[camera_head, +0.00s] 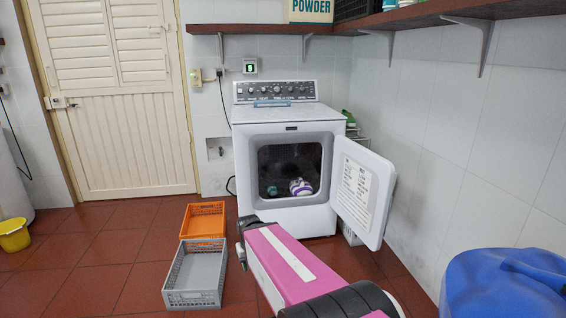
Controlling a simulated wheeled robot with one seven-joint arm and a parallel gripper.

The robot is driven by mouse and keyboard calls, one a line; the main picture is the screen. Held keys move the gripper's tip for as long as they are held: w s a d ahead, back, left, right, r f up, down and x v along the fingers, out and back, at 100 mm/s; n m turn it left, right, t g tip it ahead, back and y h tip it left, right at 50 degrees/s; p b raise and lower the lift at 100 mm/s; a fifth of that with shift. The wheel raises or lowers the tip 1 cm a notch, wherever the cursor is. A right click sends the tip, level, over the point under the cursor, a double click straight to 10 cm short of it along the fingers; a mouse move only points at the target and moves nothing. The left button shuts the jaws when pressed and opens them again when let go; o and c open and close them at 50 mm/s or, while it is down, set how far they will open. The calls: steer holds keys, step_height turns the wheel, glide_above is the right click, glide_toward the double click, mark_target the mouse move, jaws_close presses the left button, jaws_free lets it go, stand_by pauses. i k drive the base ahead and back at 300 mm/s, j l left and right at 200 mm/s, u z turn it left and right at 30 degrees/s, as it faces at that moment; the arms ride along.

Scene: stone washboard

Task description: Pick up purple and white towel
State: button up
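The purple and white towel (300,187) lies rolled inside the open drum of the white dryer (287,212), on the right of the drum floor. A small teal item (272,190) lies to its left in the drum. My pink arm reaches forward from the bottom of the picture, below and in front of the dryer. The end of my arm points toward the left, near the grey crate, and is well apart from the towel.
The dryer door (362,192) stands open to the right. An orange crate (203,220) and a grey crate (196,291) are on the tiled floor at left of the dryer. A blue barrel (500,290) stands at lower right. The floor at left is mostly clear.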

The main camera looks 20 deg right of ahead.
mark_target(298, 187)
steer(key=i+l, duration=0.15)
steer(key=i, duration=0.4)
steer(key=i+l, duration=0.1)
steer(key=i, duration=0.4)
steer(key=u, duration=0.05)
